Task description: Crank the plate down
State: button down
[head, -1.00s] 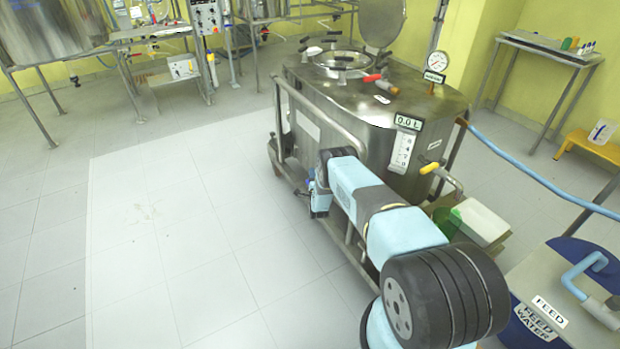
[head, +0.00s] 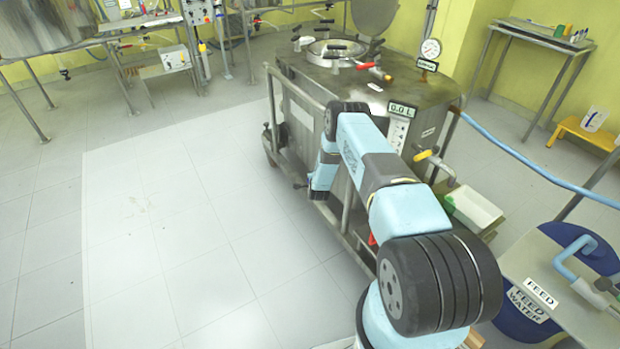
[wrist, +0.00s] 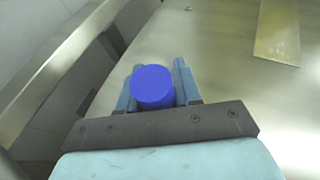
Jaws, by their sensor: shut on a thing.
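In the wrist view, my gripper (wrist: 158,88) is shut on a round blue knob (wrist: 153,87), which sits between its two light blue fingers. What the knob is attached to is hidden beneath it. In the head view, my own arm and the steel vessel's side hide the gripper and the knob. I cannot make out for certain which part is the plate.
The steel vessel (head: 340,85) with a tubular frame stands beside my arm, its round lid raised. A display on it reads 0.0 L.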

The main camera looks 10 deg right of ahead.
jog(key=shift+d+r, duration=0.3)
jog(key=shift+d, duration=0.15)
jog(key=shift+f+g, duration=0.1)
jog(key=shift+g, duration=0.2)
jog(key=c, duration=1.1)
grip_release()
jog(key=shift+s, duration=0.1)
jog(key=shift+o, duration=1.2)
jog(key=shift+s+a, duration=0.1)
jog(key=shift+a, duration=0.05)
jog(key=shift+f, duration=0.1)
jog(key=shift+a, duration=0.1)
jog(key=v, duration=1.3)
jog(key=shift+s, duration=0.35)
jog(key=shift+a, duration=0.1)
